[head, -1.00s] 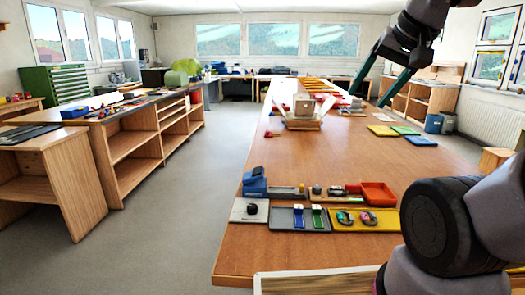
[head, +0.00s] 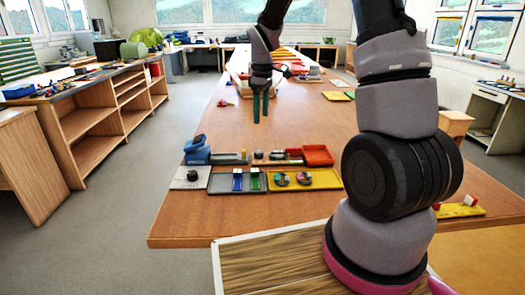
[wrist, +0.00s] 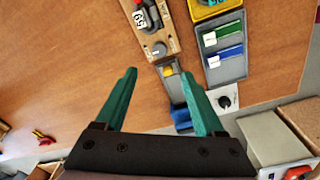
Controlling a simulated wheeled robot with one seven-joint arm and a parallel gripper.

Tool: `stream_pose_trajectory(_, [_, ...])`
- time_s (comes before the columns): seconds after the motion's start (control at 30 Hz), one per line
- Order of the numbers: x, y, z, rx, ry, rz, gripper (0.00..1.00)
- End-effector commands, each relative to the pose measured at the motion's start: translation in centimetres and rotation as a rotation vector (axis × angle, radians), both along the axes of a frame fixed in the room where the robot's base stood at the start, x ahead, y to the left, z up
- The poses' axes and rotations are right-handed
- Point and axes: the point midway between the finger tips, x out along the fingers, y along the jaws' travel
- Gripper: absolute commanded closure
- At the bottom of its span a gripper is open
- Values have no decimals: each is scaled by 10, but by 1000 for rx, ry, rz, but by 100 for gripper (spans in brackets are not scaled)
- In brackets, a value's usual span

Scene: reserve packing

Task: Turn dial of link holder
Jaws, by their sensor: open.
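A white plate with a black knob (head: 192,175) sits at the front left; the knob also shows in the wrist view (wrist: 224,101). I cannot tell which is the link holder. My gripper (head: 261,120) points down above the table, beyond these items, its green fingers (wrist: 159,73) apart and empty.
A blue object (head: 196,151), a grey tray with blue and green pieces (head: 217,183), a yellow tray with coloured rings (head: 328,180) and a red tray (head: 317,154) stand close around. Bare table (head: 310,115) lies right of the gripper.

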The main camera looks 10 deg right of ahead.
Motion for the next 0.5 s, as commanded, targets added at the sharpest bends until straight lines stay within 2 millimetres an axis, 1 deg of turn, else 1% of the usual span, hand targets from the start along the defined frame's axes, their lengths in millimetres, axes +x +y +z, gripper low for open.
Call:
stream_pose_trajectory(0.03, [5,3,-15,-6,20,40,29])
stream_pose_trajectory(0.1, [9,6,-29,-13,36,83,29])
stream_pose_trajectory(0.37, [13,8,-54,-17,52,124,29])
stream_pose_trajectory(0.5, [12,8,-80,-17,53,123,29])
